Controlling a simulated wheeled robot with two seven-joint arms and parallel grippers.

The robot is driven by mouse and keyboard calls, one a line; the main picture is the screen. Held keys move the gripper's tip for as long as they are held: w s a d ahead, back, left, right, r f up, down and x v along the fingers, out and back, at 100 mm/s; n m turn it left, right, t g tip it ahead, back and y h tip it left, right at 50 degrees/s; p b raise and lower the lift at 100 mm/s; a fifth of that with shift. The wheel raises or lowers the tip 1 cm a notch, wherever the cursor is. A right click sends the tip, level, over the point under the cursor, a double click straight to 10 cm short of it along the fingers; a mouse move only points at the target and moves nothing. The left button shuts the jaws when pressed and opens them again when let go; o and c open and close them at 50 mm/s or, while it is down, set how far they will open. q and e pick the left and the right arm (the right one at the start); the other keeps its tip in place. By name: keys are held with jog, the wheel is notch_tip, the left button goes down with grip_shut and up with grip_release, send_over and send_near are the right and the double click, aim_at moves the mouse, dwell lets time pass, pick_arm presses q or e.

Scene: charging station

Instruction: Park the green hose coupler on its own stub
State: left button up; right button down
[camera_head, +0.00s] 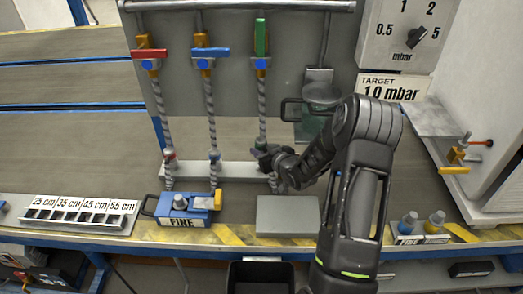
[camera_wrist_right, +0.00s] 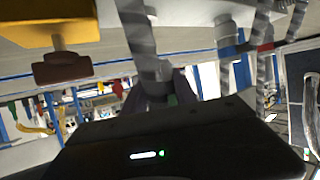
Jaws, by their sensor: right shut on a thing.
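My right gripper (camera_head: 268,158) is at the lower end of the grey spiral hose (camera_head: 262,110) that hangs from the valve with the green handle (camera_head: 260,36). It is shut on the green hose coupler, which the gripper mostly hides in the head view. In the right wrist view a green band of the coupler (camera_wrist_right: 172,99) shows between the fingers, below the grey hose (camera_wrist_right: 145,40). The red coupler (camera_head: 169,155) and the blue coupler (camera_head: 214,156) sit to the left, above the pale rail (camera_head: 235,170). I cannot tell whether the green coupler touches its stub. My left gripper is not in view.
A blue and yellow block marked FINE (camera_head: 182,207) and a grey box (camera_head: 287,216) stand in front of the rail. A slotted length rack (camera_head: 80,214) is at the left. A dark handled object (camera_head: 312,122) stands behind my right arm. A mbar dial (camera_head: 408,35) is at upper right.

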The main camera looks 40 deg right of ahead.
jog(key=shift+b, duration=0.45)
dwell(0.7)
jog(key=shift+f+b, duration=2.5)
jog(key=shift+f, duration=0.2)
jog(key=c, duration=0.9)
grip_release()
jog(key=p+v, duration=0.1)
jog(key=v, duration=0.7)
jog(key=shift+f, duration=0.1)
